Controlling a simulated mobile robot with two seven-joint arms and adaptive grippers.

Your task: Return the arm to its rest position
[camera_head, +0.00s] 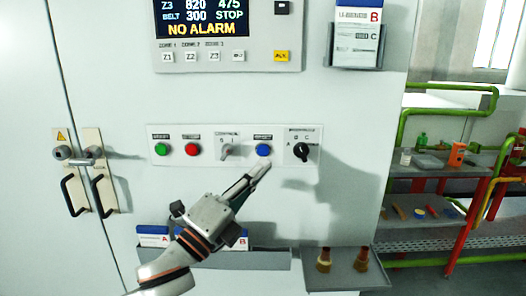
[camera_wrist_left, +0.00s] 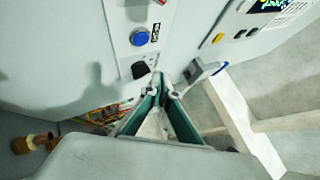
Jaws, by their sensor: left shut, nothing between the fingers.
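My left gripper (camera_head: 256,176) comes in from below in the head view, with its fingers pointing up and right at the control strip (camera_head: 178,160). Its fingers are shut and empty. The tips appear just below the blue button (camera_head: 263,149); I cannot tell the exact gap. In the left wrist view, the shut fingertips (camera_wrist_left: 166,84) are apart from the blue button (camera_wrist_left: 140,37) and appear close beside the black knob (camera_wrist_left: 139,70). My right gripper is in neither view.
The strip also holds a green button (camera_head: 162,149), a red button (camera_head: 192,149) and a switch (camera_head: 227,150). A display (camera_head: 205,15) reads NO ALARM. Below are a grey shelf (camera_head: 272,262) with cards and a tray (camera_head: 340,280) with two brass-coloured pieces. A shelf rack (camera_head: 440,170) stands at right.

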